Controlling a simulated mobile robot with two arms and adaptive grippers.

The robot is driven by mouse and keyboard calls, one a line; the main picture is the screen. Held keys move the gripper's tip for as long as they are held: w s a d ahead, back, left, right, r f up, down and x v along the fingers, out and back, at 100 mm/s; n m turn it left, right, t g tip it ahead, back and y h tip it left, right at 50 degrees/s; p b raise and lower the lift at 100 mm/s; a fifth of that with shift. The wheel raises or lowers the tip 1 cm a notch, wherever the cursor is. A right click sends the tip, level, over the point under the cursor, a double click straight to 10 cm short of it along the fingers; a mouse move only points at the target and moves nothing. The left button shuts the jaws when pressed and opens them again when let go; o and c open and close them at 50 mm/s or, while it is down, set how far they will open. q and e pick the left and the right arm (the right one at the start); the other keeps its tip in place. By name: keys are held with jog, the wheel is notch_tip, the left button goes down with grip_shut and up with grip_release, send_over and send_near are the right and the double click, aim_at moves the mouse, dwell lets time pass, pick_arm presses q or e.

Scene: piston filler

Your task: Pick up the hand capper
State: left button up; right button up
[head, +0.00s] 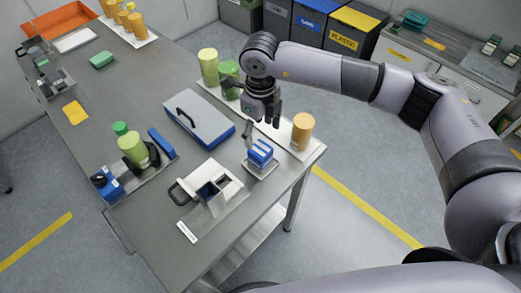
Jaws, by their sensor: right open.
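My right gripper (264,112) hangs fingers down over the right part of the table, open and empty. Just below it, a small grey-green upright piece (248,136) stands beside a blue and white block (261,153) on a small clear tray. This looks like the hand capper at its stand, but it is too small to be sure. The fingertips appear above it, apart from it. A blue and black device (107,185) lies at the table's left edge. My left gripper is not in view.
On the grey table, a yellow-orange jar (303,131) stands right of the gripper and green jars (208,67) stand behind it. A grey-blue lidded case (199,118) lies left. Bins (354,33) stand beyond the table.

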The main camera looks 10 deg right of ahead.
aim_at(260, 148)
notch_tip(260, 148, down, 2)
jog(key=shift+f, duration=0.2)
jog(key=shift+s+f+p, duration=0.1)
jog(key=shift+f+p, duration=0.15)
jog(key=shift+p, duration=0.3)
jog(key=f+p, duration=0.1)
jog(key=f, duration=0.1)
jog(key=f+p, duration=0.1)
jog(key=f, duration=0.1)
jog(key=shift+s+a+f, duration=0.1)
jog(key=shift+s+f, duration=0.05)
jog(key=shift+s, duration=0.05)
jog(key=shift+f, duration=0.25)
jog(key=shift+c, duration=0.5)
jog(key=shift+w+r, duration=0.1)
jog(key=c, duration=1.4)
